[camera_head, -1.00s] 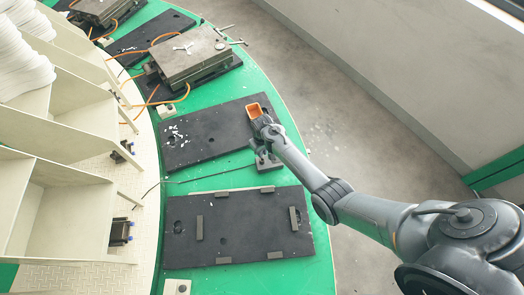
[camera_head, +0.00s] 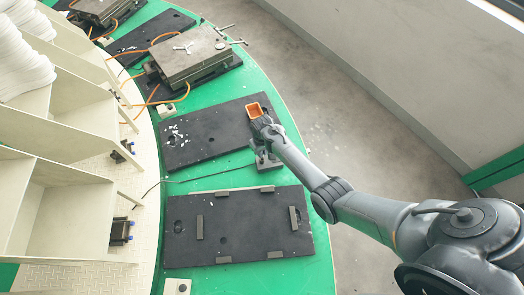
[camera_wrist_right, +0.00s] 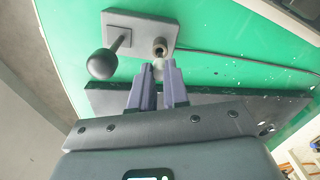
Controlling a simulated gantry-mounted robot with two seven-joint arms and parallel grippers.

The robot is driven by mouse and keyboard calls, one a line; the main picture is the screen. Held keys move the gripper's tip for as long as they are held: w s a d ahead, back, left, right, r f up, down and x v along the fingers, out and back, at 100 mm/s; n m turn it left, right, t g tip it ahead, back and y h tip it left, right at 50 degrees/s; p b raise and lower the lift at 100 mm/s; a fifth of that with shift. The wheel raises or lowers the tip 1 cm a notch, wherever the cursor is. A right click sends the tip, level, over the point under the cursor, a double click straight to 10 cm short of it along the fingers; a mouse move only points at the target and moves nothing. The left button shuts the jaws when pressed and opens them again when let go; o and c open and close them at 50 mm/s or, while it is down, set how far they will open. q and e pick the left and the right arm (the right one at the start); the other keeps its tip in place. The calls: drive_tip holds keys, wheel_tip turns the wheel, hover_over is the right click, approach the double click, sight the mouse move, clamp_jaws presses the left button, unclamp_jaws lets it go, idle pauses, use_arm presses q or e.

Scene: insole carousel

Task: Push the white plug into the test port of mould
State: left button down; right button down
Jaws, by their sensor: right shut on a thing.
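My right gripper (camera_wrist_right: 159,80) is shut on a small pale piece (camera_wrist_right: 160,67) between its fingertips, which looks like the white plug and is mostly hidden by the fingers. Just beyond the fingertips is a short dark round stub with a hole in its end (camera_wrist_right: 160,47), on a grey block (camera_wrist_right: 140,28). I cannot tell whether the pale piece touches the stub. In the head view the grey block (camera_head: 268,163) is partly behind my right gripper (camera_head: 260,152). A closed metal mould (camera_head: 190,55) lies farther back on the green table. My left gripper is not in view.
A lever with a dark ball knob (camera_wrist_right: 102,64) stands on the block, left of my fingers in the wrist view. Another black plate (camera_head: 240,235) lies nearer.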

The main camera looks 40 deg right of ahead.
drive_tip(key=shift+f+b, duration=0.55)
drive_tip(key=shift+f, duration=0.35)
drive_tip(key=shift+f+b, duration=0.7)
drive_tip(key=shift+f, duration=0.25)
drive_tip(key=c, duration=1)
unclamp_jaws()
drive_tip(key=shift+c, duration=0.2)
drive_tip(key=shift+r, duration=0.55)
wheel_tip(320, 180, up, 10)
drive_tip(key=shift+f+p, duration=0.1)
drive_tip(key=shift+p, duration=0.75)
drive_tip(key=shift+s, duration=0.15)
